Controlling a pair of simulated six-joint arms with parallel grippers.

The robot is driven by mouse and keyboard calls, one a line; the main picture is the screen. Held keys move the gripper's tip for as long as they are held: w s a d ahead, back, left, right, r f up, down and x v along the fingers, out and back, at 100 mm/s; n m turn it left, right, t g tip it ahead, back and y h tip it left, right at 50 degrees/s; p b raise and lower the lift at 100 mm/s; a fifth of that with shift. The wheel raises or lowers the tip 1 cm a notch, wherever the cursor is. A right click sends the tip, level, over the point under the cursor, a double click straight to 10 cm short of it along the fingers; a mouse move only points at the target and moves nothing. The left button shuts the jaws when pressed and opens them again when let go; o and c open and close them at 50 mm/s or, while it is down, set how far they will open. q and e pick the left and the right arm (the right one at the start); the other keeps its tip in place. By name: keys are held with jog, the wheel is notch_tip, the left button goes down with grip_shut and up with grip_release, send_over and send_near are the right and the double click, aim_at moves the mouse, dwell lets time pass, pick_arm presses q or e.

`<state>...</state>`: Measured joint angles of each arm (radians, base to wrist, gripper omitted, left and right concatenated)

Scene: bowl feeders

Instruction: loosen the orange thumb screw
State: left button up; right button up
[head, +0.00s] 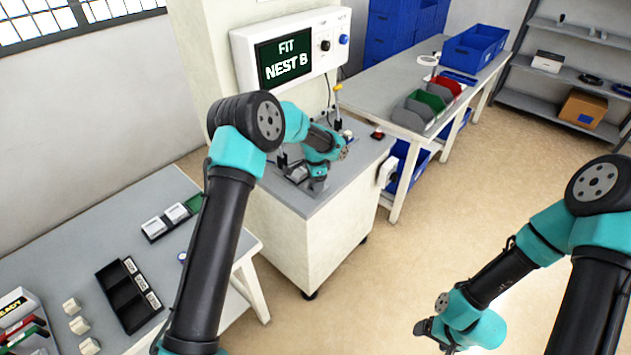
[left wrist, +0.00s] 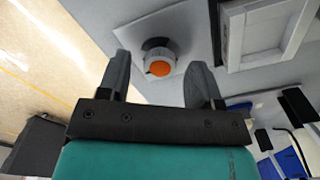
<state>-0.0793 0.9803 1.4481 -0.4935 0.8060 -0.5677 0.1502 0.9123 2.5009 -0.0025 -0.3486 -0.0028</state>
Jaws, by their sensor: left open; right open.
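The orange thumb screw (left wrist: 160,68) shows in the left wrist view as an orange-faced round knob with a pale grey body. It appears in the gap between the two fingers of my left gripper (left wrist: 160,64), with space on both sides. The fingers are open and hold nothing; I cannot tell how far they are from the knob in depth. In the head view my left gripper (head: 317,184) is low over the grey top of a white cabinet (head: 310,245), and I cannot make out the screw there. My right gripper (head: 424,328) is empty over the floor.
A white panel with a screen (head: 285,62) reading "FIT NEST B" is behind the cabinet. A pale square frame (left wrist: 265,35) lies beside the knob. A bench (head: 60,240) with a black tray (head: 128,305) is at left. Bins (head: 430,100) stand on the rear table.

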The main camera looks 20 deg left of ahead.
pick_arm(q)
jog(key=shift+f, duration=0.2)
jog(key=c, duration=0.9)
